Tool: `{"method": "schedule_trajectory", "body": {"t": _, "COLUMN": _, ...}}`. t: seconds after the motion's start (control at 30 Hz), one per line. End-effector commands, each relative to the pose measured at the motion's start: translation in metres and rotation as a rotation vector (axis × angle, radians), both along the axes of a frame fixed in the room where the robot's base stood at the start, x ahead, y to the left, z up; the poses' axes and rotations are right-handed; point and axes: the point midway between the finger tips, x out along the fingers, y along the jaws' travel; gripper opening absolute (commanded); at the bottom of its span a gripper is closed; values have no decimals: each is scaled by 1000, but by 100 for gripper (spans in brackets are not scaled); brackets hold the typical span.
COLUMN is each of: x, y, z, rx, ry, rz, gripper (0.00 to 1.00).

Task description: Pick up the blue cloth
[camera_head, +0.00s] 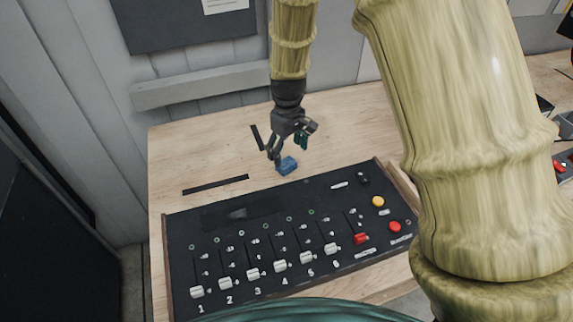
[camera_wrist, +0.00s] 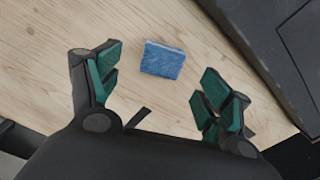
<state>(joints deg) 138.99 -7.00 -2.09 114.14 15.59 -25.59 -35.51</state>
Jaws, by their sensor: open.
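The blue cloth (camera_head: 287,165) is a small, folded, block-like piece lying on the wooden table, just behind the black control panel. It also shows in the wrist view (camera_wrist: 162,60), flat on the wood and a little beyond the fingertips. My gripper (camera_head: 287,148) is above and close to the cloth in the head view. In the wrist view my gripper (camera_wrist: 160,80) is open, with green pads on both fingers, one finger on each side of the cloth's line. Nothing is between the pads, and I see no contact with the cloth.
The black control panel (camera_head: 235,215) with numbered sliders and red and yellow buttons takes up the table's front. Black tape strips (camera_head: 215,185) lie on the wooden table (camera_head: 190,155). A grey wall with a ledge (camera_head: 200,86) stands behind. Bare wood surrounds the cloth's left and back.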

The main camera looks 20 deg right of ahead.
Motion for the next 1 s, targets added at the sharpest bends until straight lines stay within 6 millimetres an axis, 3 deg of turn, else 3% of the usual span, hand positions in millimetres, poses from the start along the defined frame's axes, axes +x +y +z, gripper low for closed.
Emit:
{"method": "schedule_trajectory", "body": {"t": 0.5, "x": -3, "y": 4, "z": -45, "rx": 0, "ry": 2, "rz": 1, "gripper": 79}}
{"method": "schedule_trajectory", "body": {"t": 0.83, "x": -2, "y": 4, "z": -48, "rx": 0, "ry": 1, "rz": 1, "gripper": 79}}
{"method": "schedule_trajectory", "body": {"t": 1.0, "x": -2, "y": 4, "z": -48, "rx": 0, "ry": 1, "rz": 1, "gripper": 48}}
